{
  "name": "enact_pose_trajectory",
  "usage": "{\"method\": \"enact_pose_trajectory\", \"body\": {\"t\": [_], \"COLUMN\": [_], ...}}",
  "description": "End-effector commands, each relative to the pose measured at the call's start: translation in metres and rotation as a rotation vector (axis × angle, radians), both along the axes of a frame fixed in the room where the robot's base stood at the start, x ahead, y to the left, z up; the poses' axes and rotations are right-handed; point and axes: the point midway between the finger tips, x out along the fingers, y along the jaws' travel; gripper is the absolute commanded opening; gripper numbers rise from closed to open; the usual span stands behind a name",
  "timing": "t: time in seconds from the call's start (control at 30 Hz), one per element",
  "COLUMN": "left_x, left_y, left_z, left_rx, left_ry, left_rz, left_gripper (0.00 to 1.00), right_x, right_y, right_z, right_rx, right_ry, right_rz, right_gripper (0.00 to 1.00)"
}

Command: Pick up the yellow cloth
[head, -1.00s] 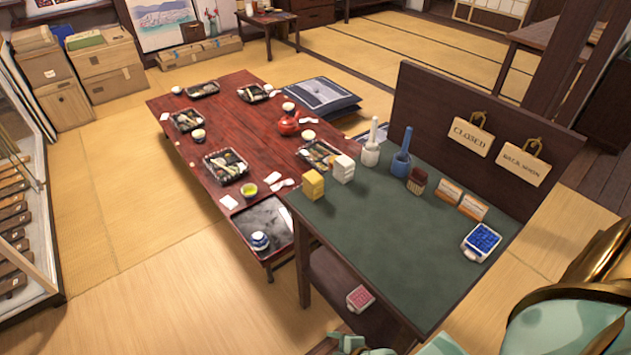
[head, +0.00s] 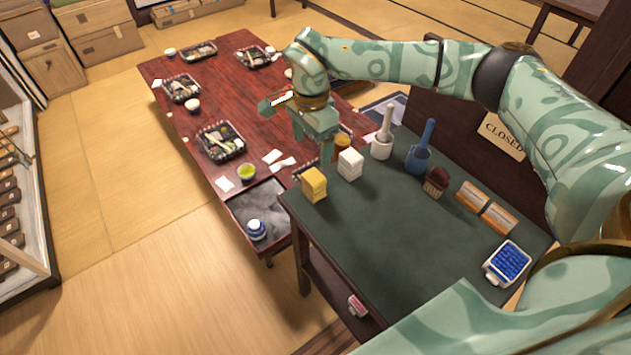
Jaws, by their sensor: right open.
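The yellow cloth (head: 314,184) is a small, block-like folded stack near the left corner of the dark green table top (head: 400,235). A similar white folded stack (head: 350,164) stands just to its right. My right arm reaches in from the right over the table's back edge. My right gripper (head: 314,145) points down, above and behind the yellow cloth in the picture, and looks apart from it. It is open and holds nothing that I can see. Its fingertips are small and hard to make out. My left gripper is out of view.
The low red table (head: 215,100) with dishes is behind. The green table's middle is clear.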

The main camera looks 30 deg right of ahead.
Motion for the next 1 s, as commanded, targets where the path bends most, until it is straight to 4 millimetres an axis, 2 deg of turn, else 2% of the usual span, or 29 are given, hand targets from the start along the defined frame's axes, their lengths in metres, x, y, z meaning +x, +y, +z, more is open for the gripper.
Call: {"method": "enact_pose_trajectory", "body": {"t": [0.03,0.1,0.3,0.6,0.87,1.0], "left_x": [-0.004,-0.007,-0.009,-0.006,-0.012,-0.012], "left_y": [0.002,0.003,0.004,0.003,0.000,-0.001], "left_z": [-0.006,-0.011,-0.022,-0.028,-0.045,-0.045], "left_rx": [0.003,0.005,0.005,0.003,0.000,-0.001], "left_ry": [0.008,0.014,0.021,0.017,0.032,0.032], "left_rz": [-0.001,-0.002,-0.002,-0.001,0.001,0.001], "left_gripper": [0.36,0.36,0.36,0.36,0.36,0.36], "right_x": [-0.001,0.000,0.000,0.003,0.009,0.010], "right_y": [0.000,0.000,0.000,-0.002,-0.009,-0.009], "right_z": [-0.017,-0.036,-0.080,-0.102,-0.144,-0.147], "right_rx": [0.001,0.002,0.004,0.005,0.005,0.006], "right_ry": [0.008,0.007,0.006,0.002,0.006,0.002], "right_rz": [-0.001,-0.002,-0.002,-0.005,-0.004,-0.003], "right_gripper": [0.76,0.76,0.76,0.76,0.76,0.76]}}
